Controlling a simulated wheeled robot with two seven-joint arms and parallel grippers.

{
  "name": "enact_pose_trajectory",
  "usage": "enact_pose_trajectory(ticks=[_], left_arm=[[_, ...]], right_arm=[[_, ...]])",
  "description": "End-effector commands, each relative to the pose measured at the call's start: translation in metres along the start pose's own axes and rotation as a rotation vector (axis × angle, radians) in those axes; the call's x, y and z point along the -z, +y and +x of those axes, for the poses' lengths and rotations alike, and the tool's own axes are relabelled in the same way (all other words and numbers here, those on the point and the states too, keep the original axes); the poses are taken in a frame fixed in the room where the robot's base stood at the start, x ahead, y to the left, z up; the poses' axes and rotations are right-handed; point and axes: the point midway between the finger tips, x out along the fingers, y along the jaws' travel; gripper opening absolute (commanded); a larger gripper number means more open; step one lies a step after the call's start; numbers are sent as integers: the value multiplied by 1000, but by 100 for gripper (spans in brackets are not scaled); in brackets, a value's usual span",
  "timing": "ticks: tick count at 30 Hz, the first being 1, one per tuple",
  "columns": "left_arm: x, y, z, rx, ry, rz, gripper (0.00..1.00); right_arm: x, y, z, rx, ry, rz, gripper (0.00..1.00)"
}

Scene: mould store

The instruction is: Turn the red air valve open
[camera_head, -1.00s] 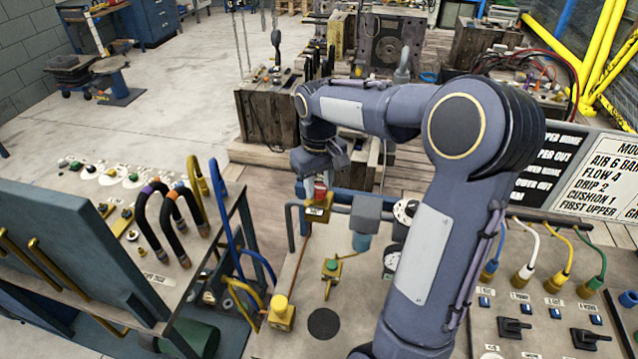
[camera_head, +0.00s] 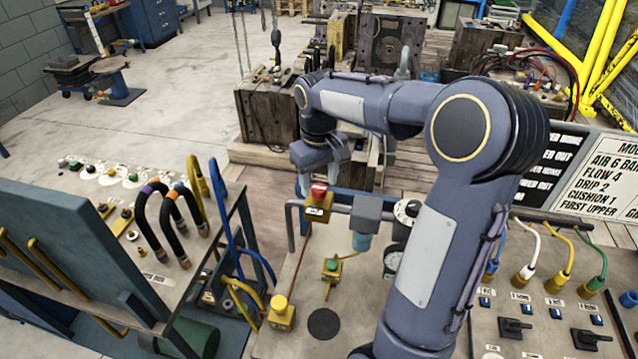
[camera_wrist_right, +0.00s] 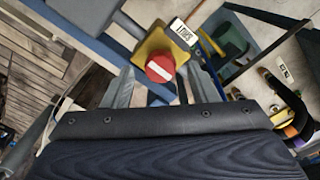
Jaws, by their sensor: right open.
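The red air valve (camera_head: 318,191) is a round red knob with a white bar across its top. It sits on a yellow body on the pipework at the back of the bench panel. In the right wrist view the red knob (camera_wrist_right: 160,68) lies between my finger tips, with its yellow body behind it and a white tag (camera_wrist_right: 181,33) that seems to read SHUT. My right gripper (camera_head: 311,178) is open and points down by the knob. I cannot tell whether a finger touches it. My left gripper is not in view.
A grey-and-teal regulator (camera_head: 364,220) and gauges stand just right of the valve. A side table (camera_head: 160,285) with hoses stands left. A switch panel (camera_head: 530,335) lies right.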

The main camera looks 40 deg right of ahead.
Motion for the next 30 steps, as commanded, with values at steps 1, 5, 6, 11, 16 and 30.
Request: enact_pose_trajectory(ticks=[1, 5, 6, 11, 16, 30], left_arm=[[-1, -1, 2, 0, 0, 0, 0], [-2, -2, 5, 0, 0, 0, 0], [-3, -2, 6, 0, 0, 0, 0], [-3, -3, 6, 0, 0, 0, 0], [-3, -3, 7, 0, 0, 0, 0], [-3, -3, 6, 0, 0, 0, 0]], right_arm=[[1, 0, -8, 0, 6, -1, 53], [1, 0, -32, 0, 7, -1, 53], [1, 0, -38, 0, 6, -1, 53], [1, 0, -58, 0, 5, -1, 53], [0, 0, -65, 0, 3, -1, 53], [0, 0, -64, 0, 2, -1, 53]])
